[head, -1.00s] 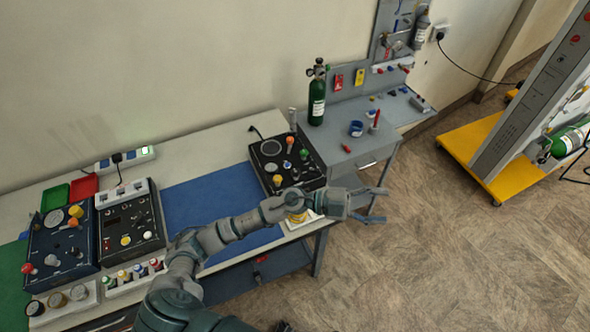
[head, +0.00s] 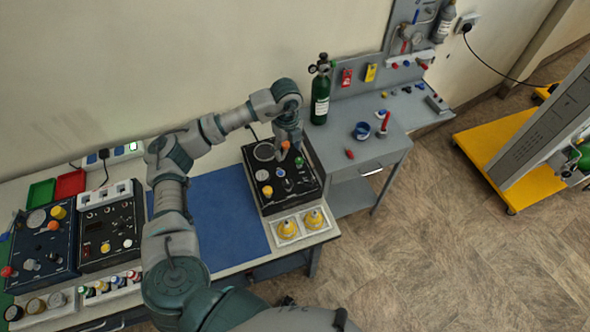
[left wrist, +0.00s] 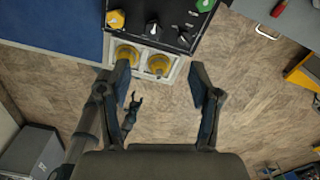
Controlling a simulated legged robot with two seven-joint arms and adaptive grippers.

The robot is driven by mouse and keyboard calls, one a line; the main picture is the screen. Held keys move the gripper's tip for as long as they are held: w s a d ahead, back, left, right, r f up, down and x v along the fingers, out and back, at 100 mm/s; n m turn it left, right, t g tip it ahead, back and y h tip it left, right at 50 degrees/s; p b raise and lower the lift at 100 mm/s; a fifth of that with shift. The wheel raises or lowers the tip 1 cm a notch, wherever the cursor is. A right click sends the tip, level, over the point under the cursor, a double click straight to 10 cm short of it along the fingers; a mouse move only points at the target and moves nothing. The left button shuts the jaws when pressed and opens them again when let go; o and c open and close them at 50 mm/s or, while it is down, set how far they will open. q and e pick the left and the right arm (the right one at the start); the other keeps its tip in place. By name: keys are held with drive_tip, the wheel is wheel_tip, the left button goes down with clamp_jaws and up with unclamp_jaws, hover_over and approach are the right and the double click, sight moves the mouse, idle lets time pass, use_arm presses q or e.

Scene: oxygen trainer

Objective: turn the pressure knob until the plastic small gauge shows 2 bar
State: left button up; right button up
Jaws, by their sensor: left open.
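The black trainer panel (head: 295,197) stands on the bench right of the blue mat. It carries a small white round dial (head: 262,175), a yellow knob (head: 267,190), a green knob (head: 299,161) and an orange knob (head: 285,145). Which one is the pressure knob, and the dial's reading, I cannot tell. My left gripper (head: 284,156) hangs over the panel's back part in the head view; its fingers are partly hidden. In the left wrist view it (left wrist: 163,85) is open and empty, with the panel (left wrist: 170,20) beyond. A small dark gripper, apparently my right (left wrist: 132,106), shows low there; its jaws are unclear.
Two yellow domed parts (head: 286,228) sit in a white tray at the bench's front right corner. A green cylinder (head: 320,95) stands behind on the grey table. More trainer panels (head: 110,232) stand at left. The blue mat (head: 215,215) is mostly clear.

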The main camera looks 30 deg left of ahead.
use_arm(q)
drive_tip(key=s+f, duration=0.2)
drive_tip(key=s, duration=0.1)
use_arm(e)
drive_tip(key=s+r+p, duration=0.1)
drive_tip(key=s, duration=0.7)
use_arm(q)
hover_over(287, 182)
wheel_tip(287, 182, down, 9)
drive_tip(key=shift+w+r+p, duration=0.1)
drive_tip(key=shift+r+p, duration=0.1)
drive_tip(key=shift+p, duration=0.25)
wheel_tip(287, 182, down, 4)
drive_tip(key=shift+a+f+p, duration=0.1)
drive_tip(key=shift+f+p, duration=0.05)
drive_tip(key=shift+p, duration=0.15)
drive_tip(key=shift+f, duration=0.7)
drive_tip(key=c, duration=1.1)
drive_tip(key=shift+c, duration=0.2)
use_arm(e)
drive_tip(key=w, duration=0.1)
drive_tip(key=w+r, duration=0.1)
drive_tip(key=w, duration=0.1)
drive_tip(key=shift+w+r, duration=0.2)
